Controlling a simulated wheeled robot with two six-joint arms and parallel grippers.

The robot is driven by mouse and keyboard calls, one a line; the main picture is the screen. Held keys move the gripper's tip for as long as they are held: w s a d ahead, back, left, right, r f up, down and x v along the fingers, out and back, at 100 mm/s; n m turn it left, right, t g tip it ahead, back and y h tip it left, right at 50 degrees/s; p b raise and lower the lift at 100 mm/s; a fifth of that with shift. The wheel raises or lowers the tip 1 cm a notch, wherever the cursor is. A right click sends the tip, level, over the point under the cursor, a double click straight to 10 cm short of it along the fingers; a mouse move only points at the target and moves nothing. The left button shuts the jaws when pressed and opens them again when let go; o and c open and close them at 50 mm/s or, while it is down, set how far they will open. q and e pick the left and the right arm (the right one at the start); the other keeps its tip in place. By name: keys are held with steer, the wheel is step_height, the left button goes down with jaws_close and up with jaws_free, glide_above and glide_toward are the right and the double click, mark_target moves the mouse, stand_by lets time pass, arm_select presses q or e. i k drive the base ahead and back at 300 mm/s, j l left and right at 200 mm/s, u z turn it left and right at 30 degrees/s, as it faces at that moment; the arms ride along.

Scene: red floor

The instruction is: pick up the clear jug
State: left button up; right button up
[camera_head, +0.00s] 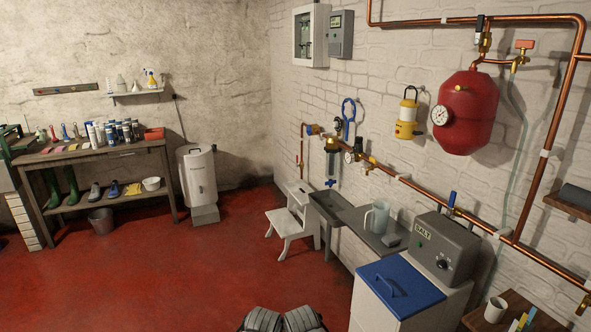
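The clear jug (377,217), translucent and pale with a handle, stands upright on the grey counter (362,237) beside the sink, along the right wall. Nothing is touching it from my side. I make out neither my left nor my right gripper in the head view. Two dark grey rounded shapes show at the bottom edge, cut off by the frame; I cannot tell what they are.
A grey sink (330,206) lies left of the jug, with a white step stool (291,221) before it. A grey salt box (443,246) and blue-lidded white bin (402,284) stand to the right. A small grey item (391,240) is near the jug. Red floor (190,275) is open.

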mark_target(376, 219)
steer(key=i+j, duration=0.15)
steer(key=i, duration=0.45)
steer(key=i+j, duration=0.15)
steer(key=i, duration=0.4)
steer(key=i+j+z, duration=0.25)
steer(key=z, duration=0.25)
steer(key=i+j+z, duration=0.55)
steer(key=j+z, duration=0.4)
steer(key=i+j+z, duration=0.15)
steer(key=j+z, duration=0.25)
steer(key=i+j+z, duration=0.15)
steer(key=z, duration=0.3)
steer(key=j+z, duration=1.05)
steer(key=j, duration=0.2)
